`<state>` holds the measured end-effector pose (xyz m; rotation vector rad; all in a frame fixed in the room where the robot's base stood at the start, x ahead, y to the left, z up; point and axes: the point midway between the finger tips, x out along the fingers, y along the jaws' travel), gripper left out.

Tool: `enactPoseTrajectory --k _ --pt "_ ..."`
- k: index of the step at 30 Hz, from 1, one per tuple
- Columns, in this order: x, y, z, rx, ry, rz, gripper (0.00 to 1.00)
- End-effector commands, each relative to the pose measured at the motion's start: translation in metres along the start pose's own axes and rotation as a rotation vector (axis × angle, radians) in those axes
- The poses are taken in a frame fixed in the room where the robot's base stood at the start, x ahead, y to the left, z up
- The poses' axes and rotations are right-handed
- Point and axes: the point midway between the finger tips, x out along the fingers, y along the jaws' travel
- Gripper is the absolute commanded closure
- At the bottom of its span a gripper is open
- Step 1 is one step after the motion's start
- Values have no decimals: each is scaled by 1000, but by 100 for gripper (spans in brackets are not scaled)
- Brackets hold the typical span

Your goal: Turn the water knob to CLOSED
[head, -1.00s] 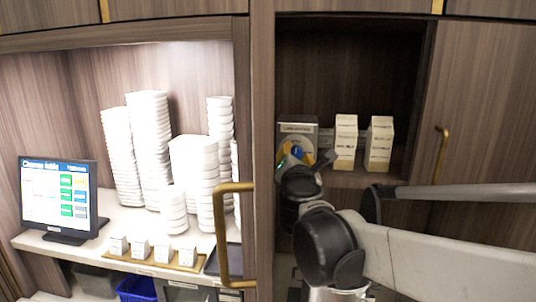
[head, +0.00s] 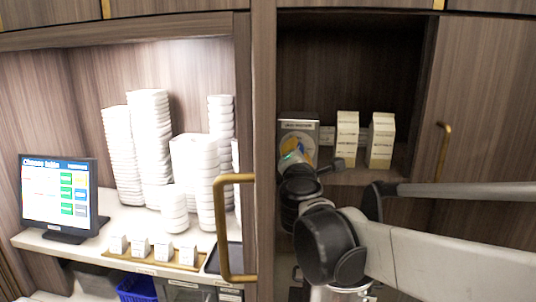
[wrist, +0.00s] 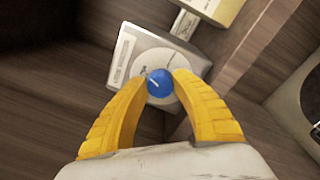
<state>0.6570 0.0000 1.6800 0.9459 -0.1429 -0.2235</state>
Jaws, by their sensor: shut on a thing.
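The blue water knob (wrist: 160,83) with a pale pointer line sits on a round dial of a light grey panel (wrist: 136,52) in the wrist view. My gripper (wrist: 160,85) has its two yellow fingers closed around the knob, one on each side. In the head view the panel (head: 312,128) stands in the open cupboard, and a small part of a yellow finger shows in front of it. My wrist hides most of the knob there. The lettering on the panel is too small to read, so I cannot tell which mark the pointer faces.
Two cream cartons (head: 347,140) (head: 381,141) stand right of the panel on the cupboard shelf. A brass door handle (head: 222,230) stands out left of my arm. White stacked containers (head: 150,150) and a screen (head: 60,195) are on the left counter.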

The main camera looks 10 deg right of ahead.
Motion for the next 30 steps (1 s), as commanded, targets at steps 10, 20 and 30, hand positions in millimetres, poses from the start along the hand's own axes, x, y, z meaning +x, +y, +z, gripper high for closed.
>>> enactPoseTrajectory --k 10,20,30 --pt "0 -2 -1 327 -17 12 100" --pt "0 -2 -2 638 -35 23 100" --pt "0 -3 -2 910 -50 33 100"
